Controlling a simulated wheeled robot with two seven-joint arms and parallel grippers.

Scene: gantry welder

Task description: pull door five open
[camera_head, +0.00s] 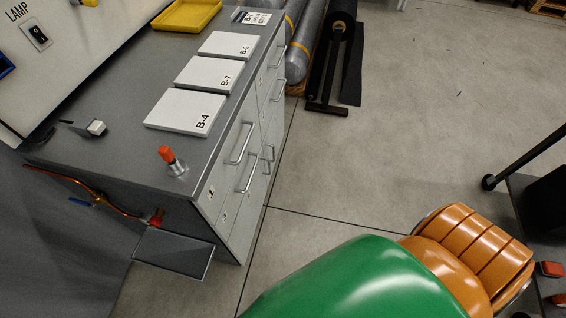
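A grey cabinet (228,205) stands at the left, with its front facing right and seen very obliquely. Its front has several drawers or doors with silver bar handles, among them a near upper handle (240,145) and one just below it (247,173). More handles show farther back along the front. Small number labels are on the near panels, and the nearest (211,192) seems to read 1. I cannot make out a label five, so I cannot tell which door is door five. No panel looks clearly pulled out. Neither of my grippers is in view.
White plates (185,110), a yellow tray (186,14) and an orange-topped fitting (170,160) are on the cabinet top. A flat grey panel (173,252) juts from its near end. A green rounded body (360,285) with an orange ribbed part (478,250) fills the lower right. Floor between is clear.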

